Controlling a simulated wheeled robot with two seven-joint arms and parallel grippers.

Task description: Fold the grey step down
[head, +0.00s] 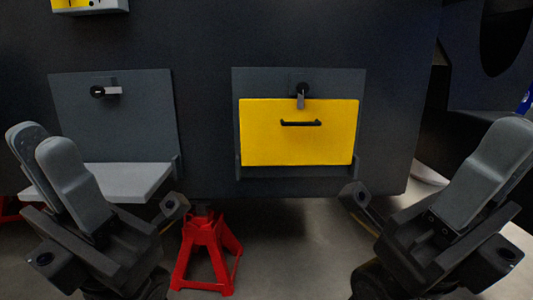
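The grey step (113,181) is at the left, a flat plate lying about level and sticking out from the foot of its dark grey backing panel (113,125). Its latch (105,91), a black knob with a grey tab turned sideways, is at the top of that panel. My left gripper (42,140) is in front of the step's left part and covers some of it. Its two grey fingers overlap in the view, so the gap between them is unclear. My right gripper (508,135) is at the far right, away from the step. Only one of its fingers shows clearly. I see nothing in either gripper.
A yellow panel (265,145) with a black handle stands upright right of the step, under a latch (302,95) whose tab points down. A red jack stand (207,250) is on the floor below the dark chassis (205,110). A yellow-grey box (90,5) is at top left.

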